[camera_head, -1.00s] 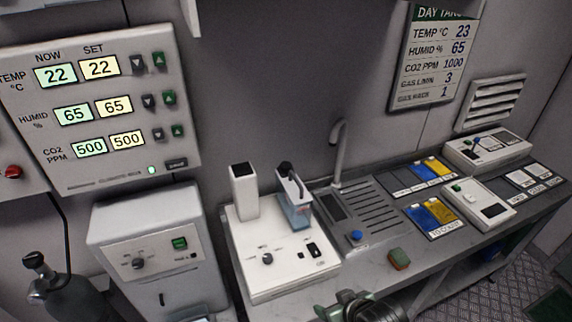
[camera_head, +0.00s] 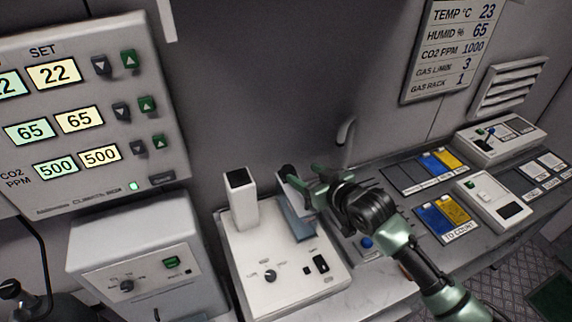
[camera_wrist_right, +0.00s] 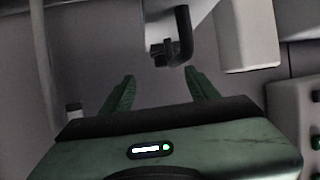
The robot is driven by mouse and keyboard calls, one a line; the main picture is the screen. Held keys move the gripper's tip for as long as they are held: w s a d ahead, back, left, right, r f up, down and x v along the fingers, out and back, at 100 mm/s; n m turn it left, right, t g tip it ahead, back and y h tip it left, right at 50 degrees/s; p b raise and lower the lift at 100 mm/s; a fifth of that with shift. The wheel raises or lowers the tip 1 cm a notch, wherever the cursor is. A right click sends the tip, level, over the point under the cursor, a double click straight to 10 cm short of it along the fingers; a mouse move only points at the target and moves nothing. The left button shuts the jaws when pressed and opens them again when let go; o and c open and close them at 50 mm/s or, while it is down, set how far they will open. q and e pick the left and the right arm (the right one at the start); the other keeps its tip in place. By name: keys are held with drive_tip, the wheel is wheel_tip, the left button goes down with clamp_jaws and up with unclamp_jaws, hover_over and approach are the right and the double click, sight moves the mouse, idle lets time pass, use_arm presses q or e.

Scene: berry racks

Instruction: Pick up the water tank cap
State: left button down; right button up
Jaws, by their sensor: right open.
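The white machine (camera_head: 262,262) on the bench carries a blue-grey water tank (camera_head: 296,222) with a black piece on top, which looks like its cap (camera_head: 287,171). My right gripper (camera_head: 303,180) is open at the top of the tank, beside the black piece, and its arm hides part of the tank. In the right wrist view a black hooked piece (camera_wrist_right: 178,46), apparently the same cap, lies just beyond the two green open fingertips (camera_wrist_right: 160,76). It does not appear gripped. My left gripper is not in view.
A white square tower (camera_head: 240,200) stands on the machine left of the tank. A tap (camera_head: 346,132) rises behind my right arm. Blue and yellow packets (camera_head: 442,216) and a small white device (camera_head: 492,202) lie to the right on the bench.

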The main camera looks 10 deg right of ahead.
sight(289, 170)
drive_tip(key=shift+w+a+f+p, duration=0.25)
drive_tip(key=shift+w+a+p, duration=0.45)
drive_tip(key=shift+w+a, duration=0.2)
drive_tip(key=p+x, duration=0.1)
drive_tip(key=x, duration=0.2)
drive_tip(key=shift+w+a+f, duration=0.15)
drive_tip(key=shift+f, duration=0.15)
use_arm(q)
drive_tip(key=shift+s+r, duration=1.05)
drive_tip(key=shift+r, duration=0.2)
use_arm(e)
drive_tip(key=shift+f, duration=0.1)
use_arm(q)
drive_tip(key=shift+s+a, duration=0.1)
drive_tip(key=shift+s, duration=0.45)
use_arm(e)
clamp_jaws()
